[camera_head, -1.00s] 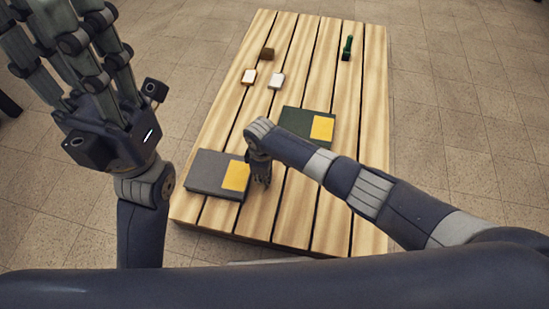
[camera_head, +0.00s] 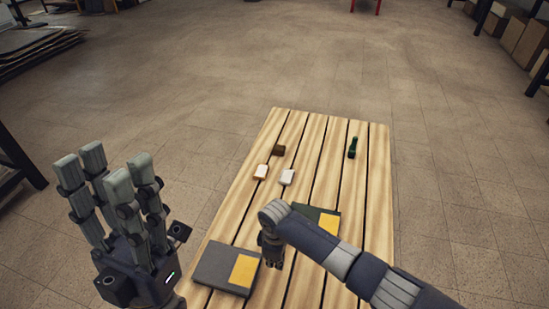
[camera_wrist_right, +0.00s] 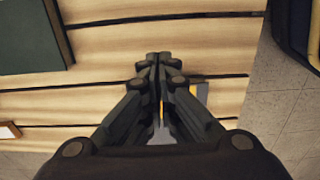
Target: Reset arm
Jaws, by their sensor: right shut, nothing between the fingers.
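My right gripper (camera_head: 272,258) is shut and empty above the slatted wooden table (camera_head: 374,190), just right of the grey book with a yellow patch (camera_head: 216,263). In the right wrist view its fingertips (camera_wrist_right: 158,60) meet, and part of a grey and yellow thing (camera_wrist_right: 201,95) shows behind them. My left gripper (camera_head: 108,175) is raised at the left, off the table, with its fingers spread apart and nothing between them. A dark green book with a yellow patch (camera_head: 310,212) lies partly behind my right arm.
Two small white-faced blocks (camera_head: 287,177) (camera_head: 261,172) and a brown block (camera_head: 279,150) lie on the table's far left part. A green bottle-like object (camera_head: 353,147) is at the far right. The floor around the table is clear; boxes (camera_head: 527,40) stand at the far right.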

